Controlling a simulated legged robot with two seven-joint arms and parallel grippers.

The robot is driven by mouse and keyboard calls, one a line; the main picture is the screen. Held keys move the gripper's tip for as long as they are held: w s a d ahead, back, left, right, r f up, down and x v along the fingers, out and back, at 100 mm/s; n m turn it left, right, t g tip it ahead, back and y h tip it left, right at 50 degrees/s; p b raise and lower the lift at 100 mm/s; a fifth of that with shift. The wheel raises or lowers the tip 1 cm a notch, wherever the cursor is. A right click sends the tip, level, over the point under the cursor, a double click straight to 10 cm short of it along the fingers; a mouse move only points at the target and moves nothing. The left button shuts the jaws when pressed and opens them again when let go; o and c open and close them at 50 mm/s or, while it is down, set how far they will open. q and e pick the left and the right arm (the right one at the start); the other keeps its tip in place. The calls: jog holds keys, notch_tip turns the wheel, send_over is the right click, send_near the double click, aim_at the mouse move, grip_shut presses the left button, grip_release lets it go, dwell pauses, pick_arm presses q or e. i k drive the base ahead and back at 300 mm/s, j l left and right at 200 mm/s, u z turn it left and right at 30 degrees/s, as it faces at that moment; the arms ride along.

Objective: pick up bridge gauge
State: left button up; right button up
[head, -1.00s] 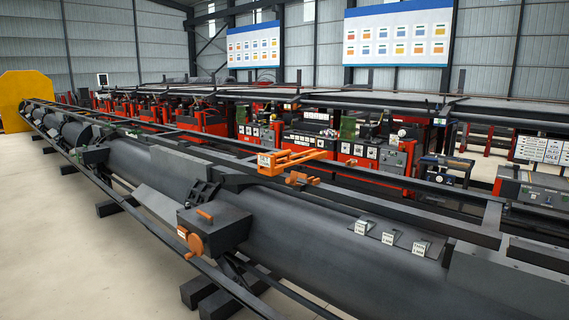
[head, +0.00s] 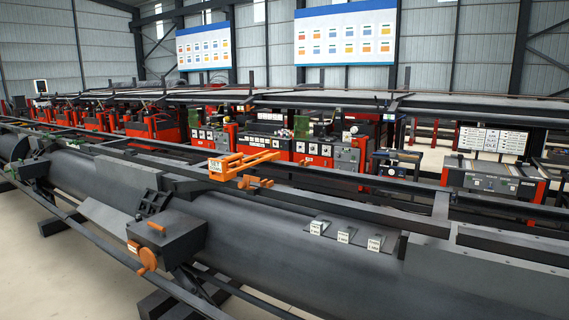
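An orange forked frame (head: 243,160) with a white label on its left end lies on the dark rails above the big grey pipe, near the middle of the head view. It may be the bridge gauge, but the label is too small to read. A smaller orange part (head: 255,183) sits just below it.
The long grey pipe (head: 270,230) and its rails cross the foreground. A dark box with an orange handwheel (head: 147,259) juts out at front left. Three small labelled blocks (head: 345,235) sit on the pipe. Red machines with panels (head: 345,155) stand behind. Bare floor shows at bottom left.

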aim_at(219, 170)
jog(key=i+j+z, duration=0.15)
jog(key=j, duration=0.2)
jog(key=i+j+z, duration=0.2)
jog(key=j, duration=0.15)
jog(key=i+j+z, duration=0.15)
jog(key=j, duration=0.2)
jog(key=j+z, duration=0.15)
jog(key=j, duration=0.2)
jog(key=i+j+z, duration=0.2)
jog(key=j, duration=0.25)
jog(key=k+l, duration=0.05)
